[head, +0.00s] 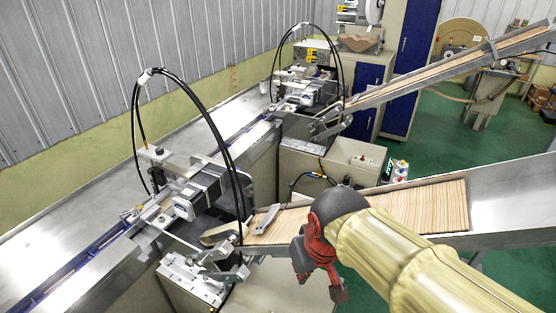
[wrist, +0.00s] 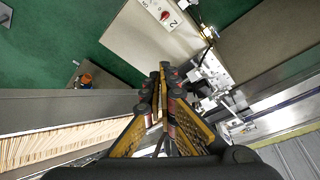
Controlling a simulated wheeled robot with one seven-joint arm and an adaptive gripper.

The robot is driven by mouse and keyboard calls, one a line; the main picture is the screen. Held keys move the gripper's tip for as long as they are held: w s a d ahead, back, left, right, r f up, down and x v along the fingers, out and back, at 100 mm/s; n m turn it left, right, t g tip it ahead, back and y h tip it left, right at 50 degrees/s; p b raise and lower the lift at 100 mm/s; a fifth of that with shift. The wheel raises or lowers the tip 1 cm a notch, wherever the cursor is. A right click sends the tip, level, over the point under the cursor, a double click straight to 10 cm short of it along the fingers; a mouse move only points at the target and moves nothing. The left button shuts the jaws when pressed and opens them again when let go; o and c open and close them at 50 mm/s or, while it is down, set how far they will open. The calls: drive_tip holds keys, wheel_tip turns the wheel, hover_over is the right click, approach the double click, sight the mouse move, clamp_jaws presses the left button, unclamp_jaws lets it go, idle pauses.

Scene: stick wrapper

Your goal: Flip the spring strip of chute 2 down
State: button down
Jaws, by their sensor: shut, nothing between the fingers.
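The nearer chute (head: 510,195) holds a bed of thin wooden sticks (head: 420,207) and slopes down left to the machine. A narrow grey metal strip (head: 267,218), likely the spring strip, sits tilted near the chute's lower end. A beige box (wrist: 135,38) bears a "2" in the wrist view. My gripper (head: 320,282) hangs in front of the chute's near side, right of and apart from the strip. In the wrist view my gripper (wrist: 163,72) has its fingers close together, with nothing held. My arm hides part of the chute; the strip is not clear in the wrist view.
A metal clamp mechanism (head: 215,262) stands left of my gripper, with black hoses (head: 215,125) arching above the machine. A second stick chute (head: 440,72) lies farther back. Green floor (head: 430,130) is open between the chutes.

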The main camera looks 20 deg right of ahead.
drive_tip(key=w+a+r+n+g+p, duration=0.2)
drive_tip(key=w+r+p, duration=0.7)
drive_tip(key=r+p, duration=0.25)
drive_tip(key=n+g+p, duration=0.1)
drive_tip(key=n+p, duration=0.5)
drive_tip(key=p, duration=0.2)
approach(290, 194)
drive_tip(key=w+a+r, duration=0.4)
drive_tip(key=w+a, duration=0.2)
drive_tip(key=n, duration=0.1)
drive_tip(key=s+n, duration=0.1)
drive_tip(key=shift+r+n+h, duration=0.3)
drive_tip(key=shift+r+h, duration=0.05)
drive_tip(key=shift+h, duration=0.05)
drive_tip(key=shift+s, duration=0.1)
drive_tip(key=s+d+f+p, duration=0.2)
drive_tip(key=d+f, duration=0.1)
drive_tip(key=f, duration=0.7)
drive_tip(key=shift+d+f, duration=0.35)
drive_tip(key=shift+f, duration=0.05)
